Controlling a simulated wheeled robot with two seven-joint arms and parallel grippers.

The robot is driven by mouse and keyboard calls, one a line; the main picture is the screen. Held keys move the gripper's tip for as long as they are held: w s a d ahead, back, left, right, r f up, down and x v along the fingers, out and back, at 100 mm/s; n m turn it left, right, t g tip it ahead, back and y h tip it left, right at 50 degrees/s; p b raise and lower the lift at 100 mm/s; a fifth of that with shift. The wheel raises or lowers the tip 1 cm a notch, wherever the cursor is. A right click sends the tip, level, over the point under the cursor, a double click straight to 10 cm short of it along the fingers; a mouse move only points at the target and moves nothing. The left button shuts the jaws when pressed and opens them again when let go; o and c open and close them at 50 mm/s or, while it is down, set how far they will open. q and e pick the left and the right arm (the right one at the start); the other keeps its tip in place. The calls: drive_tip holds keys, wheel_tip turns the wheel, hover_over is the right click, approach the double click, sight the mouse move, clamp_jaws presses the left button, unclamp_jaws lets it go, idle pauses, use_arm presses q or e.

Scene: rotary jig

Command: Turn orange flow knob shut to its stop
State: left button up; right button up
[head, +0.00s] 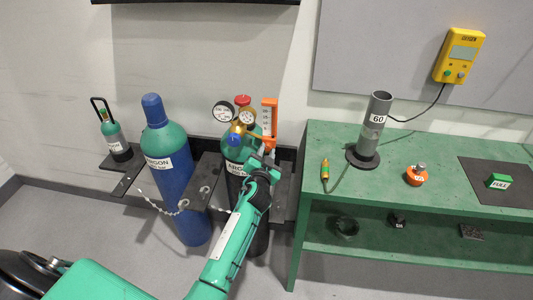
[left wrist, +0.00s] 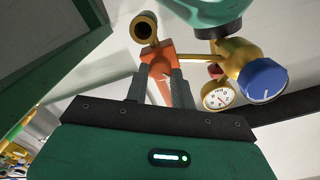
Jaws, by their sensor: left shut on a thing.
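The orange flow knob (left wrist: 160,70) shows in the left wrist view between the two fingers of my left gripper (left wrist: 156,84). The gripper is shut on it. In the head view my left gripper (head: 264,160) reaches up to the underside of the orange flowmeter (head: 269,115), which stands upright beside the regulator. The fingers hide most of the knob there, and any mark of its turn angle cannot be made out. The blue regulator knob (left wrist: 262,80) and a gauge (left wrist: 218,96) are to the right of the fingers. My right gripper is not in view.
The regulator sits on a dark cylinder with a green shoulder (head: 236,152). A blue argon cylinder (head: 180,185) stands to its left, with a chain across. A small green cylinder (head: 115,137) is farther left. A green bench (head: 430,150) is close on the right.

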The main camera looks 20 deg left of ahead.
use_arm(q)
drive_tip(key=m, duration=0.4)
drive_tip(key=shift+m, duration=1.4)
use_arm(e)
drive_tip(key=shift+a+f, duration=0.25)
use_arm(q)
drive_tip(key=shift+f, duration=0.1)
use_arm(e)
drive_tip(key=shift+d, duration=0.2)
use_arm(q)
drive_tip(key=o, duration=1)
drive_tip(key=shift+d, duration=0.1)
drive_tip(key=b+v, duration=0.2)
drive_tip(key=v, duration=1.1)
drive_tip(key=shift+s, duration=0.4)
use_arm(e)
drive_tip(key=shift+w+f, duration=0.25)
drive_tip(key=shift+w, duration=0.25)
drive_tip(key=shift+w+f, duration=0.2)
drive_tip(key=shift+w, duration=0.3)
